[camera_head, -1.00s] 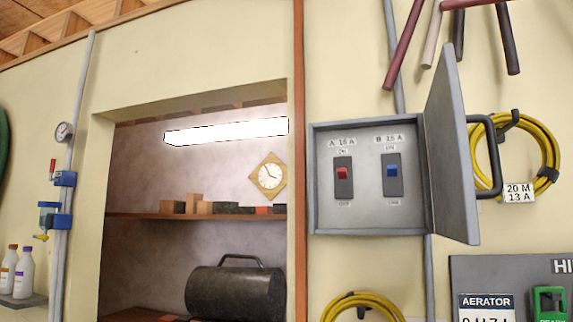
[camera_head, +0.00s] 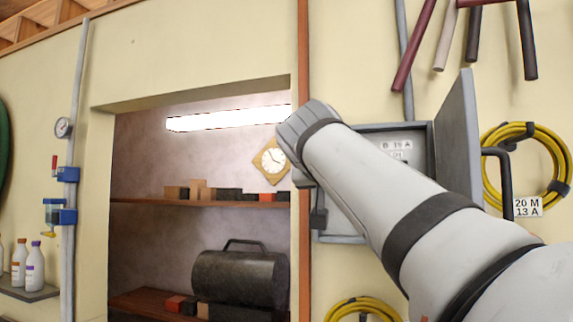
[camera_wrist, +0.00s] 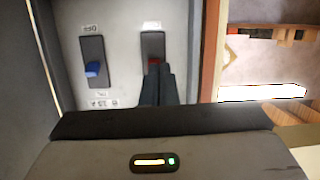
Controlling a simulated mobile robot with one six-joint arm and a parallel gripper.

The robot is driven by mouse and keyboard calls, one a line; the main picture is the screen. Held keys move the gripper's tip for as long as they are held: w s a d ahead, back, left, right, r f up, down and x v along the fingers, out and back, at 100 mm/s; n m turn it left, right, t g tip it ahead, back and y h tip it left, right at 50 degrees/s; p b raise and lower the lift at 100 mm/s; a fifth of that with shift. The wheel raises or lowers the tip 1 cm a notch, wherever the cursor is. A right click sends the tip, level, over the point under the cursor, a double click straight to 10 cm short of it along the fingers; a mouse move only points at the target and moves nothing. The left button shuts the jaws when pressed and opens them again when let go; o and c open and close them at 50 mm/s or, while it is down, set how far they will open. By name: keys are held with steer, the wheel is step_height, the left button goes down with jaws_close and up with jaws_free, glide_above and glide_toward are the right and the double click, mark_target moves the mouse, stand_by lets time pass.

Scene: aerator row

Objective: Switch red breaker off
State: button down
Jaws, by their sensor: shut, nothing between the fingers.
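The red breaker (camera_wrist: 154,61) is on a dark plate (camera_wrist: 152,44) inside the grey panel box. The wrist view is upside down. Only a sliver of its red toggle shows beside my fingertips, so its position is unclear. My gripper (camera_wrist: 158,70) is shut and empty, with its tips at the red toggle. I cannot tell whether they touch it. In the head view my arm covers the red breaker and most of the box (camera_head: 345,239). The blue breaker (camera_wrist: 92,69) stands beside it, uncovered in the wrist view.
The open box door (camera_head: 460,140), with a dark handle (camera_head: 504,180), stands out to the right of the box. A yellow cable coil (camera_head: 487,165) hangs beyond it. A wooden post (camera_head: 304,60) and a shelf recess with a clock (camera_head: 271,160) lie left.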

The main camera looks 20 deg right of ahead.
steer(key=shift+m+t+h, duration=0.3)
steer(key=shift+m+h, duration=0.2)
steer(key=r, duration=0.3)
steer(key=s+r, duration=0.1)
steer(key=r, duration=0.1)
steer(key=shift+d+r, duration=0.15)
steer(key=shift+d, duration=0.2)
steer(key=shift+w, duration=0.1)
steer(key=p+x, duration=0.3)
steer(key=x, duration=0.7)
steer(key=shift+p, duration=0.4)
